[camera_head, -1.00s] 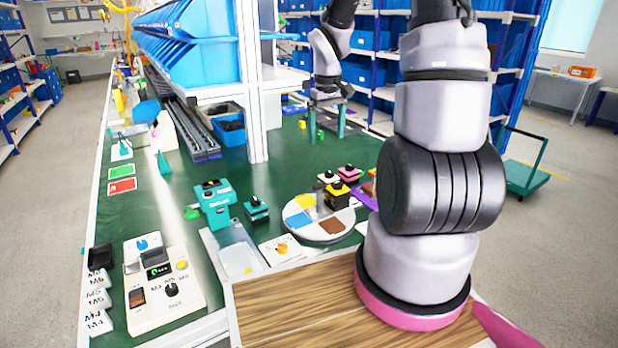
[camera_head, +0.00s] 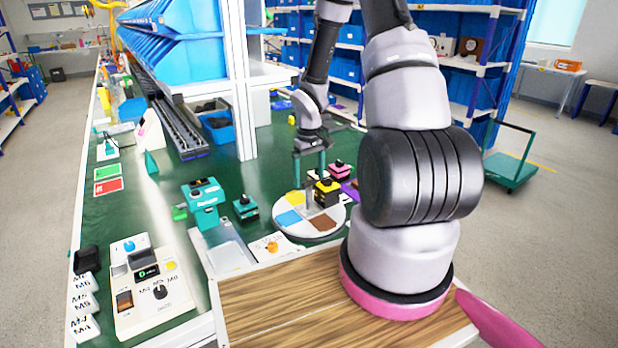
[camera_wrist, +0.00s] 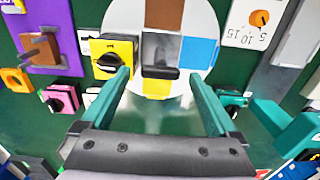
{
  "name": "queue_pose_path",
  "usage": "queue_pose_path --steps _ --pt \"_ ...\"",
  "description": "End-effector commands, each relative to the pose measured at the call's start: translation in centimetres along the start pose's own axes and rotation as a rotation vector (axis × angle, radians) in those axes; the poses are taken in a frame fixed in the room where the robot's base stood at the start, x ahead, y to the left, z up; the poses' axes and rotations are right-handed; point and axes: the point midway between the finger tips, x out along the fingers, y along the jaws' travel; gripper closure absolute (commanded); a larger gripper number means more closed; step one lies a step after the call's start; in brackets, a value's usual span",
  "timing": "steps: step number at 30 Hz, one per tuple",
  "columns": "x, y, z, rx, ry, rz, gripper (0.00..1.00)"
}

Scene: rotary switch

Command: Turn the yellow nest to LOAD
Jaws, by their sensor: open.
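A round white turntable (camera_head: 335,212) with coloured sectors lies on the green bench; it also shows in the wrist view (camera_wrist: 130,18). In the head view its yellow sector (camera_head: 295,198) is at the back left, blue at the left and brown at the front. In the wrist view the yellow sector (camera_wrist: 157,89) is nearest my gripper. A grey upright handle (camera_wrist: 160,52) with a dark bar stands at the middle. My gripper (camera_wrist: 160,76) is open and above the turntable, its teal fingers to either side of the handle in the picture. I cannot read any LOAD mark.
A yellow block with a black knob (camera_wrist: 113,56) is close beside the turntable and my left-hand finger. A pink knob block (camera_head: 341,168) is behind it. A card with an orange knob (camera_head: 272,247) and a teal device (camera_head: 205,203) stand nearby.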

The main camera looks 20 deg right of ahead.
Motion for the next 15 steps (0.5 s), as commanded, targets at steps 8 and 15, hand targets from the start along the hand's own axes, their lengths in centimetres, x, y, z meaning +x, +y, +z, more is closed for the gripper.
queue_pose_path --steps 8,15 --pt "0.79 -0.04 -0.02 0.001 0.0 0.0 0.05" --pt "0.76 -0.03 -0.01 0.001 0.0 0.0 0.51"
